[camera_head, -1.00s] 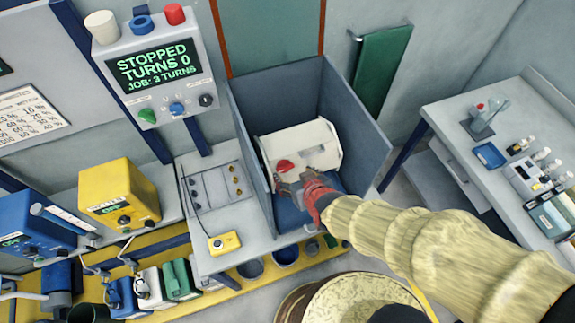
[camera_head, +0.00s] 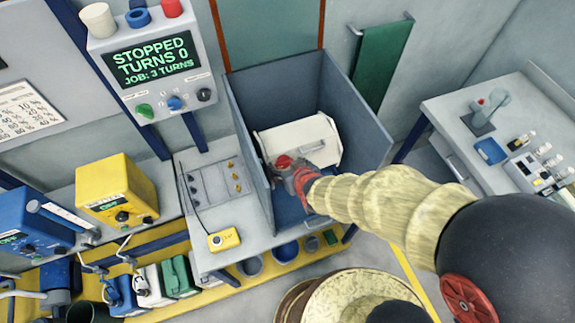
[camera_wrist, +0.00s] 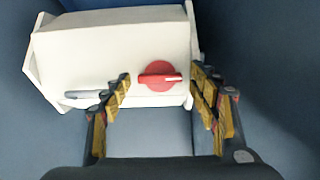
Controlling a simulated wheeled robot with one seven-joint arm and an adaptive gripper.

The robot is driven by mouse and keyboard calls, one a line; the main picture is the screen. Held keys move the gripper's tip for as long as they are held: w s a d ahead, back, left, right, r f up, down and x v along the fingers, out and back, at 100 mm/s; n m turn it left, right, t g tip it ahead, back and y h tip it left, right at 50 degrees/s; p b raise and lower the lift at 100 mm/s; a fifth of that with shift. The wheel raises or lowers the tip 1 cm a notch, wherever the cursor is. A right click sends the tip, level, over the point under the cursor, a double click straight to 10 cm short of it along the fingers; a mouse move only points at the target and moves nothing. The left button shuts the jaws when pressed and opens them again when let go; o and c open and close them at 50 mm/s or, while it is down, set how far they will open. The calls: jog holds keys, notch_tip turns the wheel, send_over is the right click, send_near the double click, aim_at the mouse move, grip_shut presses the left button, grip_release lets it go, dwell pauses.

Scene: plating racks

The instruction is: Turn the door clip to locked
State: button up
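The door clip appears to be the round red knob (camera_wrist: 160,76) on the front of a white barrel (camera_wrist: 110,45). A white mark on its grip bar points right in the wrist view. In the head view the red knob (camera_head: 283,161) shows just beyond my gripper (camera_head: 287,178). In the wrist view my gripper (camera_wrist: 161,84) is open, one finger on each side of the knob. Gaps show between the knob and both fingers, and it appears empty. A grey handle (camera_wrist: 90,94) lies left of the left finger.
The barrel sits in a blue-grey open-topped bin (camera_head: 350,105) whose walls rise close around it. A control box (camera_head: 155,65) at upper left reads "STOPPED TURNS 0 JOB: 3 TURNS". A yellow pendant (camera_head: 224,240) lies on the bench left of the bin.

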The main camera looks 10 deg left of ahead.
jog(key=c, duration=1)
jog(key=shift+f+m+b, duration=0.1)
jog(key=shift+m+b, duration=0.5)
jog(key=shift+m, duration=0.1)
jog(key=shift+d+m, duration=0.1)
jog(key=shift+m, duration=0.5)
jog(key=shift+d+m+g+y+p, duration=0.1)
jog(key=shift+m+g+y+p, duration=0.2)
jog(key=shift+m+y+p, duration=0.6)
jog(key=m+p, duration=0.3)
jog(key=shift+m, duration=0.4)
jog(key=m+y+p, duration=0.1)
jog(key=m, duration=0.3)
jog(key=shift+f, duration=0.1)
jog(key=m+t+y, duration=0.1)
jog(key=m, duration=0.3)
jog(key=shift+d, duration=0.1)
jog(key=shift+m, duration=0.3)
